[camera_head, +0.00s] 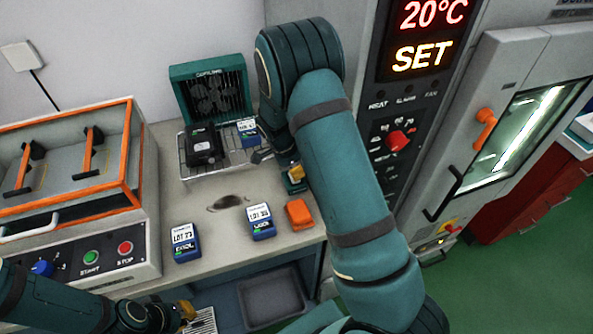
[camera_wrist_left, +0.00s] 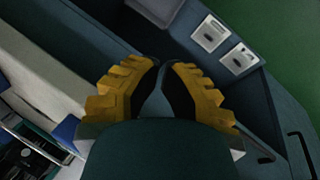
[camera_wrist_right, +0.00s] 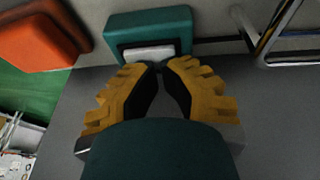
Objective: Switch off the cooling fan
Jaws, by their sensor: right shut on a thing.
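The cooling fan (camera_head: 209,92) is a teal square housing with a dark grille, standing upright at the back of the bench. A small teal box (camera_head: 291,186) sits on the bench to its right; in the right wrist view the box (camera_wrist_right: 117,32) shows a pale strip on its face. My right gripper (camera_head: 294,172) is at this box, its fingertips (camera_wrist_right: 160,67) closed together at the strip's edge. My arm hides part of that area. My left gripper (camera_head: 187,311) is low at the front left, shut and empty, its fingertips (camera_wrist_left: 162,65) together.
A wire rack (camera_head: 225,160) with a black device and a blue lot block stands before the fan. Two blue lot blocks (camera_head: 186,243) (camera_head: 261,222) and an orange block (camera_head: 299,214) lie near the bench front. An orange-framed machine (camera_head: 146,170) stands left, a control panel (camera_head: 377,190) right.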

